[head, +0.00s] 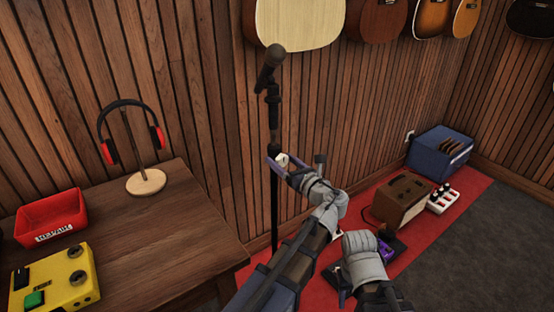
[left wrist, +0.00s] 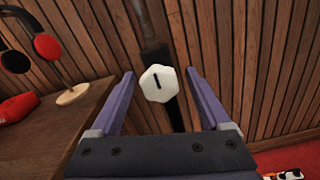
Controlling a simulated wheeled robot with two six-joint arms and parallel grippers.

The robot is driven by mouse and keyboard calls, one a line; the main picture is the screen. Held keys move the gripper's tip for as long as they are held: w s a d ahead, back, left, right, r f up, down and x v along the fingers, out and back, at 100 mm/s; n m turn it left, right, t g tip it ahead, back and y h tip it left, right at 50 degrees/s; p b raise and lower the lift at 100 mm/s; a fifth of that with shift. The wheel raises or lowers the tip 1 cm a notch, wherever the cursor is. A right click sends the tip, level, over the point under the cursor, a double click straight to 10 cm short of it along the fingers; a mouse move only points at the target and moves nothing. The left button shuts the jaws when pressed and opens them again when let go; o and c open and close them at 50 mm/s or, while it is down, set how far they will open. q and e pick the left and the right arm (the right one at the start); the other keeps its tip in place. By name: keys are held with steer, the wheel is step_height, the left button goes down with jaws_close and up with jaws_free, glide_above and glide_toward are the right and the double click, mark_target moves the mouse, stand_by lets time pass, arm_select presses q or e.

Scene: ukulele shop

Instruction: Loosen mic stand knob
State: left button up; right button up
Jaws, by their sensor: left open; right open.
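The black mic stand (head: 274,215) stands upright against the wood wall with a microphone (head: 270,65) at its top. Its white knob (head: 282,159) sits on the pole at mid-height. In the left wrist view the knob (left wrist: 158,83) is a white hexagon face with a short dark, slightly tilted line. My left gripper (head: 279,163) is open, its purple fingers on either side of the knob. A gap shows between each finger and the knob in the left wrist view (left wrist: 160,76). My right gripper (head: 340,285) is open and low, apart from the stand.
A wooden table (head: 150,235) at left holds headphones on a stand (head: 146,180), a red bin (head: 50,215) and a yellow pedal (head: 55,280). A brown amp (head: 402,200) and a blue case (head: 440,150) stand on the floor at right. Guitars (head: 300,20) hang above.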

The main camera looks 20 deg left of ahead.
arm_select(q)
jaws_close()
steer(key=shift+n, duration=1.4)
jaws_free()
